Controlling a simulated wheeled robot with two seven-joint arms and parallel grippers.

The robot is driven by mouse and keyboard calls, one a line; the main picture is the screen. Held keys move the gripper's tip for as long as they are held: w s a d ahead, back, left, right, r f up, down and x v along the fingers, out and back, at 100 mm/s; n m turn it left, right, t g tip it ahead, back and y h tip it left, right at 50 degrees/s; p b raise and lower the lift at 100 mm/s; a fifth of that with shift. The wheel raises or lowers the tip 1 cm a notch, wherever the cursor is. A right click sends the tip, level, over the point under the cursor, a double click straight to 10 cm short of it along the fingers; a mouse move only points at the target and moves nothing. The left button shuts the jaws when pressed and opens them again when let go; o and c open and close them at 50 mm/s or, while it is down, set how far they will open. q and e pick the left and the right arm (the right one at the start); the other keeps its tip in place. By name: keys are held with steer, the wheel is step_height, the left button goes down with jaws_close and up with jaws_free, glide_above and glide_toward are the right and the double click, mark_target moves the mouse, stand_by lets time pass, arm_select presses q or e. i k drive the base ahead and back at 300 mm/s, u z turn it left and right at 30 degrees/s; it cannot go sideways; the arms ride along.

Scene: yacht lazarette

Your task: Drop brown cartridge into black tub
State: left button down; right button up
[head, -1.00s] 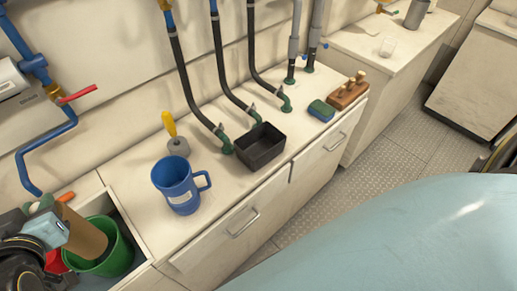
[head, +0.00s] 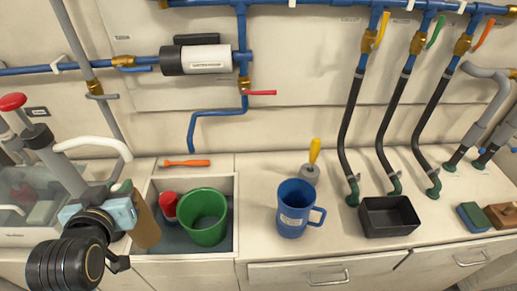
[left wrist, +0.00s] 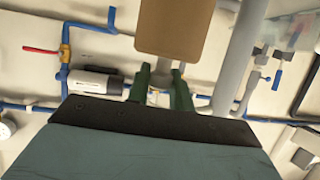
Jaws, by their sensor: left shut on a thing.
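The brown cartridge (head: 146,221) is held upright, or nearly so, in my left gripper (head: 128,193), at the left edge of the sunken basin in the head view. In the left wrist view the cartridge (left wrist: 174,27) shows at the top, at the tips of the green fingers (left wrist: 160,85). The black tub (head: 389,217) stands on the counter well to the right, in front of the black hoses, and looks empty. My right gripper is not in view.
The basin (head: 236,225) holds a green bucket (head: 204,232) and a red-topped container (head: 169,205). A blue mug (head: 292,212) and a yellow-handled tool (head: 313,160) stand between basin and tub. A sponge (head: 473,217) lies right of the tub.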

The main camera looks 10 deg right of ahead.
mark_target(377, 222)
steer(key=u, duration=2.45)
steer(key=k, duration=1.9)
steer(key=z, duration=1.3)
